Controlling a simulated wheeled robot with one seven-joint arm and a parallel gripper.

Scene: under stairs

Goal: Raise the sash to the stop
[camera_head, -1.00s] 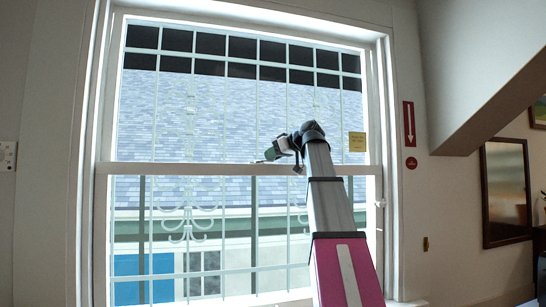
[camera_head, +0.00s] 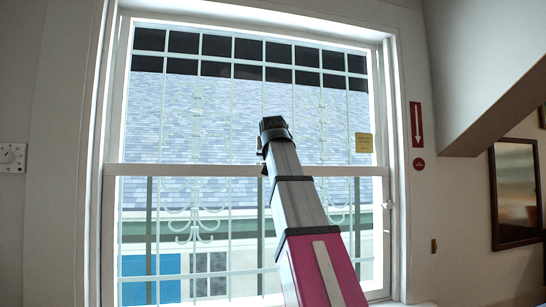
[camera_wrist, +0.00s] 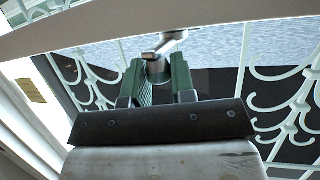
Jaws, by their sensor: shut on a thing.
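The sash window fills the middle of the head view; its white meeting rail (camera_head: 220,170) runs level across the middle. The lower sash lies below that rail, its bottom edge near the sill and partly behind my arm. In the wrist view my gripper (camera_wrist: 158,68) has its two green fingers closed around a small metal latch (camera_wrist: 171,43) beside the pale rail (camera_wrist: 215,18). I cannot tell whether the latch is turned.
A pale ornamental grille (camera_head: 197,222) stands behind the glass. A yellow label (camera_head: 364,143) is on the right of the upper pane.

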